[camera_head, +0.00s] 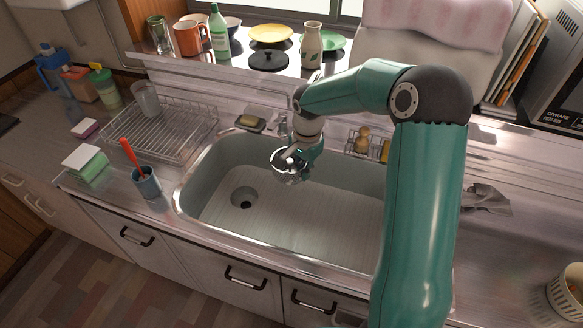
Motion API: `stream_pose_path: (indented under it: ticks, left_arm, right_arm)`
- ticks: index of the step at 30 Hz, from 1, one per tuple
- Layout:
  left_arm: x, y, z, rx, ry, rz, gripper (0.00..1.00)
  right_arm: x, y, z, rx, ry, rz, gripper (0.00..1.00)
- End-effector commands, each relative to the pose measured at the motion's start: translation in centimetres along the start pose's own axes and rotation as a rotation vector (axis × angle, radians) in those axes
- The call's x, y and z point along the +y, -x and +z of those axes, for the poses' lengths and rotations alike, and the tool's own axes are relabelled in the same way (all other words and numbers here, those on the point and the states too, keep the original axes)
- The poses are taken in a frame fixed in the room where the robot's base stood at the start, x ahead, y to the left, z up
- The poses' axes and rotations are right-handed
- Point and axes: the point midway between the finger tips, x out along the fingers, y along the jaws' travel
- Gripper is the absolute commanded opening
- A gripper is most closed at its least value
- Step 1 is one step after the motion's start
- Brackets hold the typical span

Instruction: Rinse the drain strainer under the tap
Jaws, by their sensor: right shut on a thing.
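My right gripper (303,150) hangs over the back part of the sink (230,270), close to the tap (283,128). It is shut on the round metal drain strainer (287,168), which it holds above the sink floor, below and in front of the tap. My own gripper hides part of the tap and the strainer's upper edge. I cannot tell whether water is running. The drain hole (244,198) is open in the left part of the sink floor. My left gripper is not in view.
A wire dish rack (170,130) stands left of the sink. A grey cup with a red-handled brush (146,182) stands by the sink's left rim. A soap dish (250,123) and a wire caddy (364,146) sit behind the sink. Plates and a bottle (219,38) line the back shelf.

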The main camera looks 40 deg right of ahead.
Motion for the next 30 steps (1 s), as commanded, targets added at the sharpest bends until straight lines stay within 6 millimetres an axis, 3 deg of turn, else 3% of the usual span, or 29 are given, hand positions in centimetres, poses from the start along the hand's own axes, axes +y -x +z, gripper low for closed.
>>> stream_pose_path:
  ticks: [12,30]
  left_arm:
    - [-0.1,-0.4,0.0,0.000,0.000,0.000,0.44]
    - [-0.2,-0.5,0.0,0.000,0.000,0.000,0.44]
  right_arm:
    - [0.8,0.0,-0.3,0.000,0.000,0.000,0.00]
    - [-0.3,0.0,0.1,0.000,-0.001,0.001,0.00]
